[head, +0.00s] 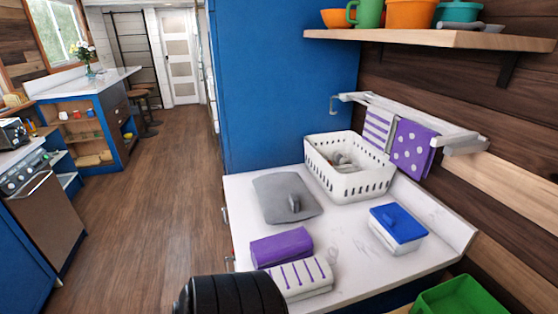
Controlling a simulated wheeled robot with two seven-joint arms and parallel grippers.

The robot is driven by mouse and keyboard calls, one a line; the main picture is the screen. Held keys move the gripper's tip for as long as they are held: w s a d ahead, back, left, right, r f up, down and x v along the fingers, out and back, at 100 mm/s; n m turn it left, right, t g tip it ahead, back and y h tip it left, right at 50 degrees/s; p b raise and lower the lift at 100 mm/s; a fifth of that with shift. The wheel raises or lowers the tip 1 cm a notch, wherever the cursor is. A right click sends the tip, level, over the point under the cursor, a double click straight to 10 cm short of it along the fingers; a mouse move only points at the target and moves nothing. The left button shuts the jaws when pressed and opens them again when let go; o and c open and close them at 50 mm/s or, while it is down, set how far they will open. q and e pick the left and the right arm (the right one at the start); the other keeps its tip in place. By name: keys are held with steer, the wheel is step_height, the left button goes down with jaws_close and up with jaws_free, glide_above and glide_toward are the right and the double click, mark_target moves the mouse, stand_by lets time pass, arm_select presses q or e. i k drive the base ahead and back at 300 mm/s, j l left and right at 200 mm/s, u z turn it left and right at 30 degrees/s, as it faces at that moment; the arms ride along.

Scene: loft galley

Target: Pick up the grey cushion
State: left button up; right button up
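No thing that is clearly a grey cushion shows in the head view. The only sizeable grey thing on the white counter (345,235) is a flat, rounded-square grey piece (278,191) with a small raised knob or handle near its right side. It looks more like a lid or board than a cushion. Neither of my grippers is in view. A black ribbed rounded part at the bottom edge, probably mine, hides the counter's near left corner.
A blue-lidded box (398,224), a folded purple cloth (281,247) and a white striped cloth (302,279) are on the counter. A green bin (462,297) is at lower right. The wooden floor (160,205) at left is open.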

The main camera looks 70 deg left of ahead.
mark_target(284, 196)
steer(key=u, duration=0.5)
steer(key=k+j+u, duration=0.1)
steer(key=u, duration=0.35)
steer(key=j+u, duration=0.1)
steer(key=u, duration=0.4)
steer(key=k+j+u, duration=0.1)
steer(key=u, duration=0.4)
steer(key=z, duration=0.3)
steer(key=j+z, duration=0.3)
steer(key=z, duration=0.15)
steer(key=j+z, duration=0.35)
steer(key=z, duration=0.15)
steer(key=k+j+z, duration=0.15)
steer(key=z, duration=0.3)
steer(key=k+j+z, duration=0.15)
steer(key=j+z, duration=0.2)
steer(key=z, duration=0.15)
